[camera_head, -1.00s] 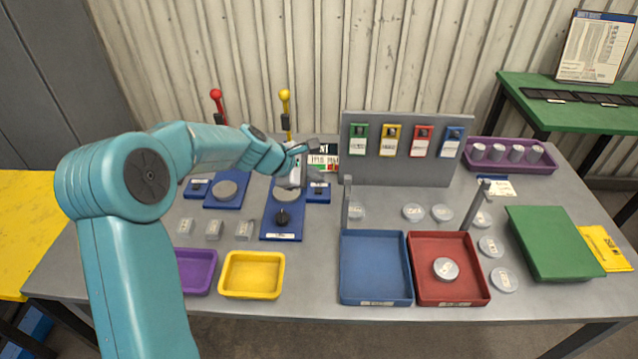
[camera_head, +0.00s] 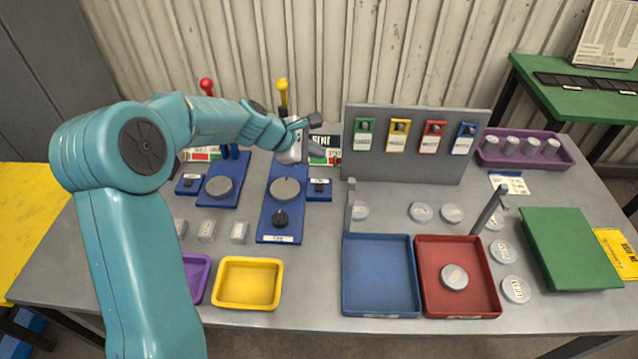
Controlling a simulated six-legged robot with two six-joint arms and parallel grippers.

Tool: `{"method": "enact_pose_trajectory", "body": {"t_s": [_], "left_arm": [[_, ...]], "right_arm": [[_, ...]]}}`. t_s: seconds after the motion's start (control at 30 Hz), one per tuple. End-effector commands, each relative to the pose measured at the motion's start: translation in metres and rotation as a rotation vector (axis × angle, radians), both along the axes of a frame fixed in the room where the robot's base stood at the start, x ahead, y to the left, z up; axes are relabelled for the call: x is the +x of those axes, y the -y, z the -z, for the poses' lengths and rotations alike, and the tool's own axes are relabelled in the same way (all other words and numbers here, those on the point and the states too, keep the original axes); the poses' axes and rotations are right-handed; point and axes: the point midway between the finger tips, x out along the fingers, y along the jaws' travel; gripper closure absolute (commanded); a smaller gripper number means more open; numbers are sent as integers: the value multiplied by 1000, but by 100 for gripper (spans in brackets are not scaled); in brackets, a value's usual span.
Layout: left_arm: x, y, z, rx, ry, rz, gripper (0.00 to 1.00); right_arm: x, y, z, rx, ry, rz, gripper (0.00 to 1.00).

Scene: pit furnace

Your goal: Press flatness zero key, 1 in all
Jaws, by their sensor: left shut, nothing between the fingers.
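Two blue gauge stands with grey round plates stand left of centre. The larger stand (camera_head: 268,226) has a black knob (camera_head: 281,218) and a front label too small to read surely. A small blue box with a black key (camera_head: 319,187) sits against its right side. Another such key box (camera_head: 189,184) sits left of the smaller stand (camera_head: 215,199). I cannot read which key is the flatness zero key. My left gripper (camera_head: 308,133) is shut and empty, above and behind the larger stand's round plate (camera_head: 285,190), apart from the right key. My right gripper is not in view.
Red (camera_head: 206,86) and yellow (camera_head: 282,85) lever knobs rise behind the stands. A grey panel with coloured tags (camera_head: 410,172) stands right of my gripper. Blue (camera_head: 379,314) and red (camera_head: 458,313) trays and a yellow tray (camera_head: 247,304) lie in front.

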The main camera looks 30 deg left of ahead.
Motion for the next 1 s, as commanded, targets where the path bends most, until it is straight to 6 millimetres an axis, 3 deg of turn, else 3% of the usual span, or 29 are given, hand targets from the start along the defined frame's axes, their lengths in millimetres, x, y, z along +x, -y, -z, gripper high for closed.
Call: {"method": "enact_pose_trajectory", "body": {"t_s": [0.43,1.0], "left_arm": [[-1,1,11,-1,0,-1,100],[2,-1,85,0,1,-1,100]], "right_arm": [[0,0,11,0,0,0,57],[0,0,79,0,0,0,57]]}}
